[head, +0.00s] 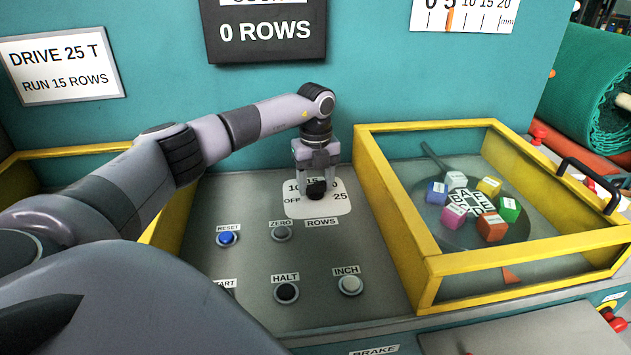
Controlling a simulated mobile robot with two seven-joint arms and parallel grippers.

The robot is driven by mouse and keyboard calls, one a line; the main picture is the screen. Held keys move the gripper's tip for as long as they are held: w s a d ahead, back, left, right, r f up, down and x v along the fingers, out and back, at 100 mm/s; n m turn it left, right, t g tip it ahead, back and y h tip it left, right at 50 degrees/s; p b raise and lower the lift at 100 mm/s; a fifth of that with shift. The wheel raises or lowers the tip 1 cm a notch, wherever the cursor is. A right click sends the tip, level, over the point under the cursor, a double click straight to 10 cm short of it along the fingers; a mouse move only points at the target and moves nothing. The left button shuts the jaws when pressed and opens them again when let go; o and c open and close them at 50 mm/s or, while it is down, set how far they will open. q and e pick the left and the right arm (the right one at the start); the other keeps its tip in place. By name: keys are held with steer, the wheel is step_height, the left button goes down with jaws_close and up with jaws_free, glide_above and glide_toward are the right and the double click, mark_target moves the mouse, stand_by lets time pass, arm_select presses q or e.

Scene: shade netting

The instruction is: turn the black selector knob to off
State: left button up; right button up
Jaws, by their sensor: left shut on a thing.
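The black selector knob (316,190) sits on a white dial plate (326,208) on the grey control panel. My left gripper (316,182) comes down from above and is shut on the knob. The fingers cover much of the knob and the top of the plate, so I cannot tell which mark the knob points to. My right gripper is not in view.
Near the knob are a blue RESET button (228,237), a ZERO button (281,233), a black HALT button (286,293) and a white INCH button (350,284). A yellow-framed guard (400,215) rises close on the right, around coloured blocks. A sign (265,32) reads 0 ROWS.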

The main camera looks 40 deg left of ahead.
mark_target(316, 183)
arm_select(q)
steer(key=shift+a+r, duration=0.1)
stand_by(0.4)
steer(key=o, duration=1)
steer(key=shift+o, duration=0.2)
step_height(316, 183, up, 7)
steer(key=shift+r+b, duration=0.1)
steer(key=shift+b, duration=0.4)
